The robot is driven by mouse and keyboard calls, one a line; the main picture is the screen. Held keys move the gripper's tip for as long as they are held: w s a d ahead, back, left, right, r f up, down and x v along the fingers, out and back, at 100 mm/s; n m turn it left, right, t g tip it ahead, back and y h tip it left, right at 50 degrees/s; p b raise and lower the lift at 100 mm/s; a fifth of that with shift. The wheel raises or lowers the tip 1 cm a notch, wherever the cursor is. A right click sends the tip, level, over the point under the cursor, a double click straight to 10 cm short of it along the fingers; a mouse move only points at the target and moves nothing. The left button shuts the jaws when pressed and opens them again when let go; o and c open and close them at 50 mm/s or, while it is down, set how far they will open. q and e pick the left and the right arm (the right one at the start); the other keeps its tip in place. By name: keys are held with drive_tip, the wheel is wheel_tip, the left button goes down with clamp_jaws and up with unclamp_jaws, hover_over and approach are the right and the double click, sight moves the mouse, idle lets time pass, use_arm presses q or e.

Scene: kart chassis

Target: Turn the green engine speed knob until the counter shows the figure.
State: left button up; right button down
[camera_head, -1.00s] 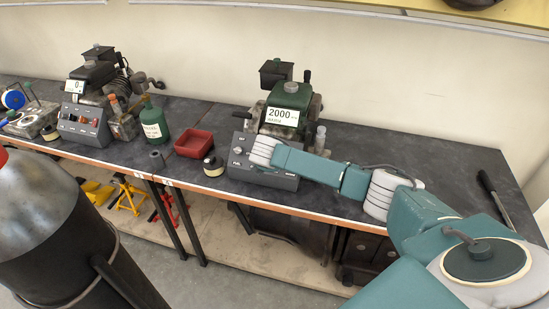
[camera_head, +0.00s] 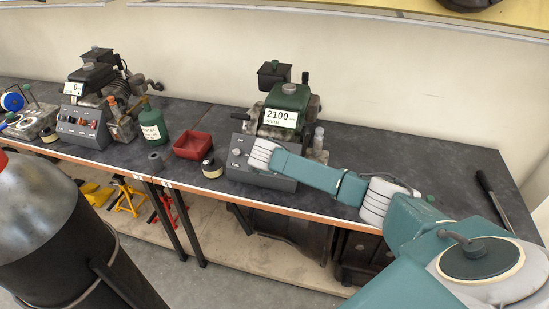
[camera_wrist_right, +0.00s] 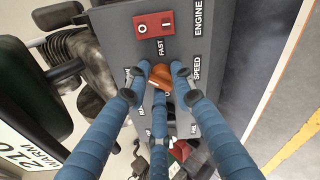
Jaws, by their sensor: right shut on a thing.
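The green engine (camera_head: 288,98) stands on the bench, with a white counter (camera_head: 280,117) on its front reading 2100 above the word WARM. Its grey control panel (camera_head: 238,168) is in front of it. In the right wrist view an orange-brown knob (camera_wrist_right: 161,77) sits on this panel (camera_wrist_right: 190,50) between the labels FAST and SPEED. My right gripper (camera_wrist_right: 160,80) has its blue fingers closed around the knob. In the head view my right wrist hides the knob and the fingers. Part of the counter (camera_wrist_right: 28,150) also shows in the right wrist view. My left gripper is out of view.
A red switch (camera_wrist_right: 154,25) is close to the knob. A red tray (camera_head: 193,146), a small round tin (camera_head: 212,168) and a green bottle (camera_head: 152,124) stand left of the panel. Another engine (camera_head: 97,75) with its panel (camera_head: 84,126) is farther left.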

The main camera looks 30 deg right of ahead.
drive_tip(key=m, duration=0.3)
drive_tip(key=a+m, duration=0.1)
drive_tip(key=m, duration=0.1)
drive_tip(key=shift+f, duration=0.35)
drive_tip(key=shift+r+m+h, duration=0.1)
drive_tip(key=shift+m+h, duration=0.2)
drive_tip(key=shift+m, duration=1.1)
drive_tip(key=shift+w+r, duration=0.15)
drive_tip(key=c, duration=1.8)
unclamp_jaws()
drive_tip(key=shift+o, duration=1.4)
drive_tip(key=shift+w+a, duration=0.1)
drive_tip(key=shift+w, duration=0.05)
drive_tip(key=shift+d, duration=0.25)
drive_tip(key=v, duration=1.2)
drive_tip(key=shift+s+m, duration=0.25)
drive_tip(key=shift+m, duration=0.05)
